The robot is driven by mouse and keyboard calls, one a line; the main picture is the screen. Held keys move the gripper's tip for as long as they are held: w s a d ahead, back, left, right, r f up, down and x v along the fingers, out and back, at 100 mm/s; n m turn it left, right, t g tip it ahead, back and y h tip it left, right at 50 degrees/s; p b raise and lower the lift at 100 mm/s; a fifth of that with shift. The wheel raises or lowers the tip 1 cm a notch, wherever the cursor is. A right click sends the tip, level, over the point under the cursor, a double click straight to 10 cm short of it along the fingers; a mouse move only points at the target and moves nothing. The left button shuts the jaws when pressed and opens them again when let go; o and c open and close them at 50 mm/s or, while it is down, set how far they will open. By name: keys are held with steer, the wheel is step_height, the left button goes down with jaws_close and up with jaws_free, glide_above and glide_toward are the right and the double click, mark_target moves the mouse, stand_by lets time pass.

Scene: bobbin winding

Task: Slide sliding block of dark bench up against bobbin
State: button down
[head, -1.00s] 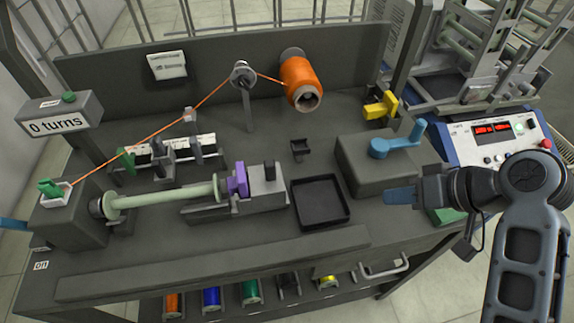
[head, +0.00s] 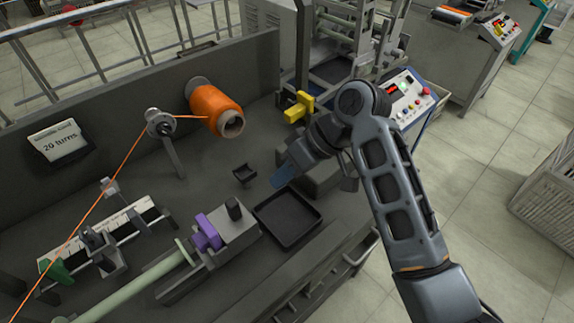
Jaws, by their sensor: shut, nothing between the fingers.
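The sliding block (head: 238,226) is a grey block with a dark upright knob on top and a purple piece (head: 207,232) at its left end. It sits on a low rail on the dark bench (head: 215,172). The bobbin appears to be the pale green rod (head: 140,281) left of the purple piece; its far end runs out of view.
The black tray (head: 288,246) lies right of the sliding block. A small dark cradle (head: 244,175) stands behind it. The orange spool (head: 217,110), guide pulley (head: 160,122) and orange thread are at the back left. A yellow part (head: 299,107) sits at the back.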

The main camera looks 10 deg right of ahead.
mark_target(225, 226)
steer(key=x, duration=0.5)
steer(key=shift+f, duration=0.1)
steer(key=shift+s+a+r+p, duration=0.25)
steer(key=shift+s+a+p, duration=0.3)
steer(key=shift+s+a, duration=0.35)
steer(key=shift+s+a+f, duration=0.1)
steer(key=shift+s+a, duration=0.1)
steer(key=shift+a, duration=0.45)
